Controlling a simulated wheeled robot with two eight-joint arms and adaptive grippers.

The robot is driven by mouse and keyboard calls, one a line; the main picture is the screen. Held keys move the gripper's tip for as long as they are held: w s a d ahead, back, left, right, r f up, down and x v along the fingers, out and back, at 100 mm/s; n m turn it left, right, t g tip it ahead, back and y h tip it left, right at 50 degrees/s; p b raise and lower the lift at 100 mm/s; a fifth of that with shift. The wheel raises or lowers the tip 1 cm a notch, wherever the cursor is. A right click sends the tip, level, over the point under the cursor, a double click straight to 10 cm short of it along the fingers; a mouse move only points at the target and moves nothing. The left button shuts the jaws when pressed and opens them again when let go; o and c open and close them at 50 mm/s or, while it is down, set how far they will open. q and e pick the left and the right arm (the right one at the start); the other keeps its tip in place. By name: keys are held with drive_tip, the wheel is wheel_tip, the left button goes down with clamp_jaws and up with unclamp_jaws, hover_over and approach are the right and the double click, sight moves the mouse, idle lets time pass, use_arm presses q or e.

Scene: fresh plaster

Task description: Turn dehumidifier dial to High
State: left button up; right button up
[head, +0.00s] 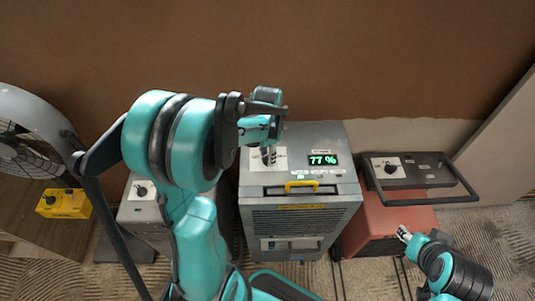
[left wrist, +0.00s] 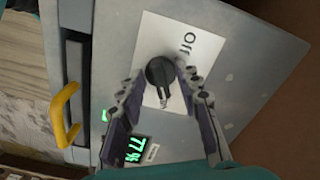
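The dehumidifier (head: 300,205) is a grey box with a yellow handle and a green display (head: 323,160) reading 77 %. Its black dial (left wrist: 160,75) sits on a white plate (left wrist: 205,42) marked "Off"; other marks are hidden or unreadable. The dial's pointer points down in the left wrist view, away from "Off". My left gripper (left wrist: 159,75) is open, one finger on each side of the dial; I cannot tell whether the right-hand finger touches it. In the head view, my left gripper (head: 268,153) covers the dial. My right gripper (head: 404,234) is low at the right, by the red unit.
A red unit (head: 385,222) with a black dial panel (head: 425,168) and bar handle stands right of the dehumidifier. At left are a grey box with a dial (head: 142,214), a yellow box (head: 64,203) and a fan (head: 30,135). A brown wall is behind.

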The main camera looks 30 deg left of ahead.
use_arm(q)
wheel_tip(320, 180, up, 12)
idle(0.5)
idle(0.4)
drive_tip(key=s+d+f+n+t+b, duration=0.1)
drive_tip(key=s+d+n+t, duration=0.4)
drive_tip(key=s+d, duration=0.5)
drive_tip(key=shift+s+d+f+n+t+b, duration=0.25)
drive_tip(key=shift+s+f+n+t+b, duration=0.25)
drive_tip(key=shift+t, duration=0.6)
